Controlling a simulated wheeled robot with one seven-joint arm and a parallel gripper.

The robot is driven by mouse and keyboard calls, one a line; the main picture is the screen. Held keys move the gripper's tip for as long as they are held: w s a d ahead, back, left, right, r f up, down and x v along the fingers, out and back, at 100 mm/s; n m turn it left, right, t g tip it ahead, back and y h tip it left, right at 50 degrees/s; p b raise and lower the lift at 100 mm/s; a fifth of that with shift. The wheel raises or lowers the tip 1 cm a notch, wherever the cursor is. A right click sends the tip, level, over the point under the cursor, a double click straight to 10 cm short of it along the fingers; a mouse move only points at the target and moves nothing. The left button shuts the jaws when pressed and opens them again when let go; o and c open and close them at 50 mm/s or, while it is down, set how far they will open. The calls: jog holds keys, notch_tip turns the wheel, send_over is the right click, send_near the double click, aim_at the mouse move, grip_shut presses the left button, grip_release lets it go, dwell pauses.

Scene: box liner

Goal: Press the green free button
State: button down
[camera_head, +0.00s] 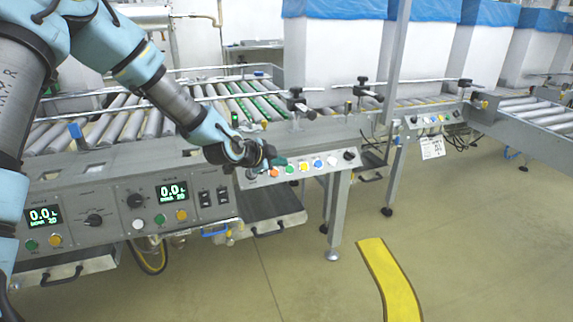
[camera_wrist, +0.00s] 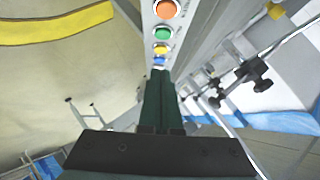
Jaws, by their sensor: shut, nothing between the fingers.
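The green button (camera_head: 290,169) sits on the sloped grey control panel in a row between an orange button (camera_head: 274,172) and a yellow button (camera_head: 304,166). In the wrist view the green button (camera_wrist: 162,33) is beyond my fingertips, between the orange (camera_wrist: 166,8) and yellow (camera_wrist: 160,49) ones. A blue button (camera_wrist: 158,61) shows just past the fingertips. My gripper (camera_head: 281,161) is just above the panel's left part, close to the orange and green buttons. Its dark green fingers (camera_wrist: 161,78) are together and empty. I cannot tell any contact with a button.
A white button (camera_head: 331,159) and a black knob (camera_head: 349,155) continue the row. Black clamps (camera_head: 300,105) and a guide rail stand behind the panel. A lower left panel has other buttons, including a green one (camera_head: 160,218). Yellow floor tape (camera_head: 390,280) lies on open floor.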

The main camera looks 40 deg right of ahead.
jog(key=v, duration=0.3)
jog(key=shift+s+a+r, duration=0.2)
jog(key=shift+a+r, duration=0.05)
jog(key=shift+a, duration=0.05)
dwell(0.5)
jog(key=w+a+n+t+y, duration=0.1)
jog(key=w+a+n+y, duration=0.25)
jog(key=a, duration=0.65)
jog(key=w+a+n+y, duration=0.2)
jog(key=a+n, duration=0.2)
jog(key=a, duration=0.5)
jog(key=w+a+n+t+y, duration=0.15)
jog(key=a+n, duration=0.25)
jog(key=a, duration=0.6)
jog(key=s+a+r+n+g+y, duration=0.1)
jog(key=s+a+n, duration=0.25)
jog(key=a, duration=0.35)
jog(key=s+a+r+n+g+y, duration=0.1)
jog(key=s+a+n+y, duration=0.15)
jog(key=a+n, duration=0.4)
jog(key=s+a+r+n+g+y, duration=0.1)
jog(key=s+a+n, duration=0.2)
jog(key=a, duration=0.5)
notch_tip(320, 180, up, 20)
jog(key=p, duration=2)
